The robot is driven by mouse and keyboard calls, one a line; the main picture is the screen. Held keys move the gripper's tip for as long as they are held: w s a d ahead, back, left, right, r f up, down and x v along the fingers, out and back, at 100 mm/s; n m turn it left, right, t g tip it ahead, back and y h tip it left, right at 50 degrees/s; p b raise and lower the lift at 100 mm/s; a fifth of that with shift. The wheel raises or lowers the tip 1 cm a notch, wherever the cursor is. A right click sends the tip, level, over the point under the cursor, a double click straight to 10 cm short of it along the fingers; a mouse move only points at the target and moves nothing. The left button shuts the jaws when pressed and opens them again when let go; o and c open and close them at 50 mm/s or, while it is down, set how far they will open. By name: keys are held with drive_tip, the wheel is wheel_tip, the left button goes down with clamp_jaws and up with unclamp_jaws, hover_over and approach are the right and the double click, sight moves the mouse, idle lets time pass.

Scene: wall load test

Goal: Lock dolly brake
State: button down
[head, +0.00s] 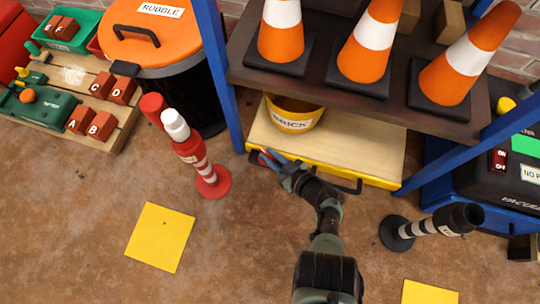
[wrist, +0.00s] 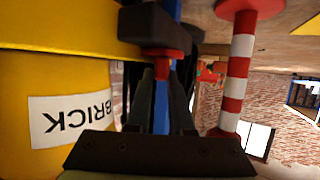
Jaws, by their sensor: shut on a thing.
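The dolly is a low wooden platform (head: 350,146) with a yellow front edge (head: 345,176), under the rack. A yellow bucket (head: 300,122) labelled BRICK stands on it and shows upside down in the wrist view (wrist: 60,90). My gripper (head: 268,158) is at the dolly's front left corner. In the wrist view my fingers (wrist: 162,85) are closed around a small red piece (wrist: 165,54), apparently the brake lever, below a dark block (wrist: 155,25) at the yellow edge. The fingers partly hide it, so its exact position is unclear.
A red-and-white post (head: 196,155) stands left of my gripper. Orange cones (head: 365,40) stand on the shelf above. Blue rack legs (head: 222,75) flank the dolly. Floor around a yellow square (head: 160,237) is clear.

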idle(0.4)
drive_tip(key=c, duration=0.8)
unclamp_jaws()
drive_tip(key=p+v, duration=0.6)
drive_tip(key=v, duration=0.7)
drive_tip(key=shift+o, duration=0.2)
